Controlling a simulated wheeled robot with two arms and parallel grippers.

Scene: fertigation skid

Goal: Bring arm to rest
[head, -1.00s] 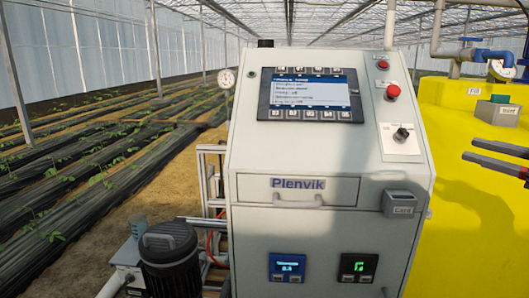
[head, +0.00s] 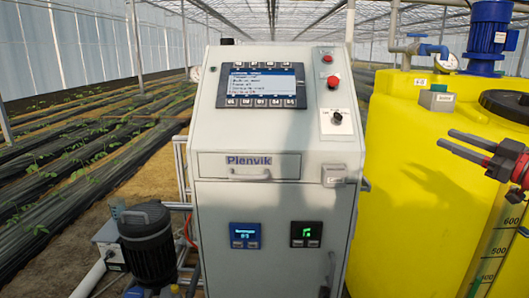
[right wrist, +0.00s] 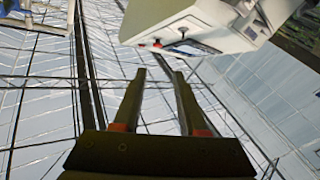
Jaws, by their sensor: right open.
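My right gripper (head: 470,147) is at the right edge of the head view, in front of the yellow tank. Its two dark fingers point left and stand apart, with nothing between them. In the right wrist view the same open fingers (right wrist: 160,80) show empty against the greenhouse roof. The white Plenvik control cabinet (head: 275,195) stands in the middle of the head view, left of the gripper and apart from it. Its upper part (right wrist: 200,25) shows at the top of the right wrist view. My left gripper is not in view.
The yellow tank (head: 405,190) with a blue motor (head: 488,32) and a black lid (head: 508,104) stands right of the cabinet. A card holder (head: 334,176) juts from the cabinet's front. A dark pump (head: 147,240) stands low at the left. Planted rows lie beyond.

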